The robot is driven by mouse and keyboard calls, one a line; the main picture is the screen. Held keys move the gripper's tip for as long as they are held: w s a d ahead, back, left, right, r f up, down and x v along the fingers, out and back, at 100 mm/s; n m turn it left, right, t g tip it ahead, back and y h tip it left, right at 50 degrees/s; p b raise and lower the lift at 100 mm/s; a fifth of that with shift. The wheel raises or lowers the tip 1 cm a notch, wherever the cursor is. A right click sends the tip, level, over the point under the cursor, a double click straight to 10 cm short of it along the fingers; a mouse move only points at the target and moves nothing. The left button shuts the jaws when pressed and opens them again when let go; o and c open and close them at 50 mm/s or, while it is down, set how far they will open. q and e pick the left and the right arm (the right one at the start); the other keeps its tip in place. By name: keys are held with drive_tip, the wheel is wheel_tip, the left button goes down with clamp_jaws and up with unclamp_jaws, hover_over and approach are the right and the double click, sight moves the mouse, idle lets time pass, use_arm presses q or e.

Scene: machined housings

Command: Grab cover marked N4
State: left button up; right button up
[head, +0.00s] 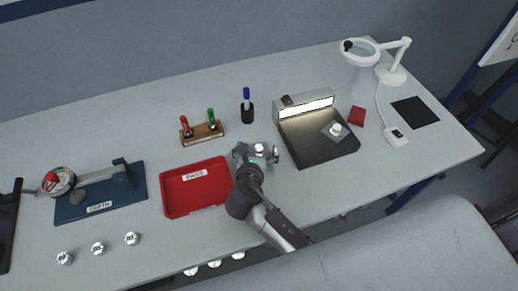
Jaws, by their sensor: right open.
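Several small round silver covers are in the head view, and their markings are too small to read, so I cannot tell which is N4. Three stand in a row at the front left: a left one (64,257), a middle one (97,248) and a right one (131,238). Another cover (337,129) lies on a small plate on the black lit stand. A silver round piece (259,148) shows at my right gripper (264,155), between or just behind its fingers; I cannot tell which. My right gripper is open. My left gripper is not in view.
A red tray (167,198) labelled PASS lies left of my right arm. A blue DEPTH gauge base (72,211), a marker holder (204,135), the lit stand (318,151) and a magnifier lamp (390,75) stand around. Several round pieces (214,263) show at the front edge.

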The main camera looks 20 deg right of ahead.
drive_tip(key=shift+w+d+f, duration=0.2)
drive_tip(key=shift+w+f, duration=0.05)
drive_tip(key=shift+w, duration=0.15)
drive_tip(key=shift+s, duration=0.1)
drive_tip(key=shift+s, duration=0.1)
clamp_jaws()
